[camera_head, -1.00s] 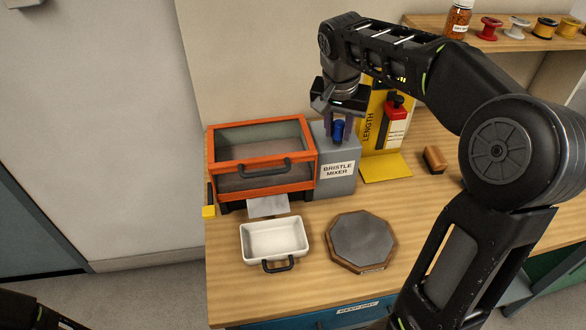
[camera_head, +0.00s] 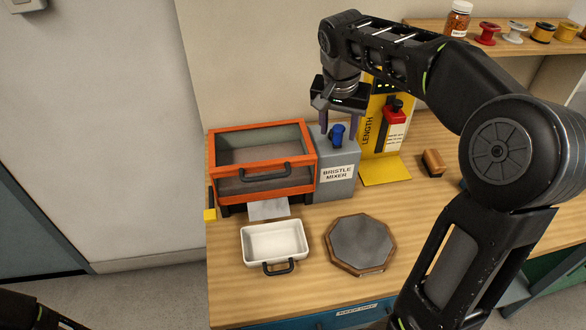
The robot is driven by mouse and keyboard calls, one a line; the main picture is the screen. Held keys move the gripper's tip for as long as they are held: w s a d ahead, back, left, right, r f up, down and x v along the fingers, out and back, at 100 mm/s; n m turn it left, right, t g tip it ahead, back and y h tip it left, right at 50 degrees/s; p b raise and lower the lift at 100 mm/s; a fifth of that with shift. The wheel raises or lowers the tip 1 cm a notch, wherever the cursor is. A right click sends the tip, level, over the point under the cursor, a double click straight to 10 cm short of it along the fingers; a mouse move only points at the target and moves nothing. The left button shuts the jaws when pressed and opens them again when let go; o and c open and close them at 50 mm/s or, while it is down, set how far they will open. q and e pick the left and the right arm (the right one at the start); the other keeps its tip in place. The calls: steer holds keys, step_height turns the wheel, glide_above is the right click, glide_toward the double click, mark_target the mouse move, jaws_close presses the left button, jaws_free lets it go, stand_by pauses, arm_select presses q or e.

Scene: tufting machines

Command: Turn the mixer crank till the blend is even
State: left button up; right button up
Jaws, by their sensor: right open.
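The bristle mixer is a grey box (camera_head: 336,187) labelled "BRISTLE MIXER", joined to an orange-framed chamber (camera_head: 262,195) with a clear window and a dark handle. A blue crank knob (camera_head: 337,135) is on top of the grey box. My right gripper (camera_head: 338,128) is open above the grey box, its two fingers apart on either side of the blue knob, with visible gaps. The blend inside the chamber looks greyish-brown; its evenness cannot be told. My left gripper is out of view; only a dark part of that arm shows at the bottom left.
A white tray (camera_head: 256,259) with a dark handle stands in front of the chamber, beside an octagonal grey-topped pad (camera_head: 361,242). A yellow "LENGTH" stand (camera_head: 386,172) is close right of the mixer. A brown block (camera_head: 433,162) lies farther right. Spools line the shelf above.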

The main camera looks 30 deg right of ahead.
steer(key=shift+r+p, duration=1.8)
steer(key=shift+r, duration=0.9)
steer(key=shift+d, duration=0.1)
steer(key=shift+c, duration=0.8)
step_height(320, 180, up, 2)
steer(key=n+y, duration=0.1)
steer(key=n, duration=0.3)
steer(key=shift+s+n+t+p, duration=0.1)
steer(key=shift+n+t+p, duration=0.2)
steer(key=shift+n, duration=0.8)
